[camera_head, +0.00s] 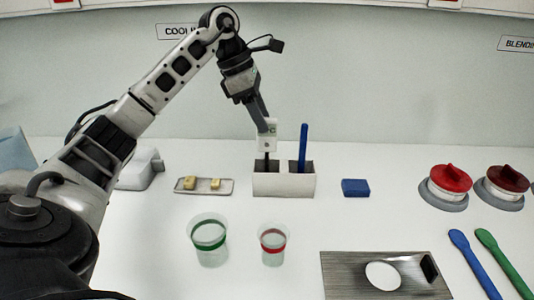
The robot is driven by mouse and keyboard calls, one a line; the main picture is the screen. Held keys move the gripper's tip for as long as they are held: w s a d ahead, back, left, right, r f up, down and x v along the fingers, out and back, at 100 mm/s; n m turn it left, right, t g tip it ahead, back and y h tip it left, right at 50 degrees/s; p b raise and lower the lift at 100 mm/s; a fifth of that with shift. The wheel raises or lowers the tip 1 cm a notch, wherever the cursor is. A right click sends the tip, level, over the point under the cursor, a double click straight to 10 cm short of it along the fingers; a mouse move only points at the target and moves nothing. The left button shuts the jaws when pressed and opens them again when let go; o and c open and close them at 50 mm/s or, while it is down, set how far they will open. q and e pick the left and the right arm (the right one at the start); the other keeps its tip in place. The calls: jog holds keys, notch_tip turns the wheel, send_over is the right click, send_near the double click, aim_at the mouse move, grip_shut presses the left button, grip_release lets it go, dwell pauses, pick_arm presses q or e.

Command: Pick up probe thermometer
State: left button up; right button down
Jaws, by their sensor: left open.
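The probe thermometer (269,142) appears to be the white-headed tool with a dark stem. It stands upright in the left slot of a white two-slot holder (284,186). My left gripper (265,128) comes down from above, and its fingertips are at the white head. It is open, with the head at or between its fingers; whether they touch cannot be told. The lower part of the stem is hidden inside the holder. My right gripper is not in view.
A blue-handled tool (303,145) stands in the holder's right slot. A tray (204,187) with yellowish blocks lies left, a blue block (355,188) right. Green-banded (209,240) and red-banded (273,245) cups stand in front. A metal plate (345,275) with a round hole lies front right.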

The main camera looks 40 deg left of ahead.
aim_at(270, 151)
pick_arm(q)
jog(key=x, duration=0.5)
jog(key=shift+s+d+p, duration=0.2)
jog(key=shift+d+p, duration=0.1)
jog(key=shift+p, duration=0.05)
grip_shut()
jog(key=shift+r, duration=0.1)
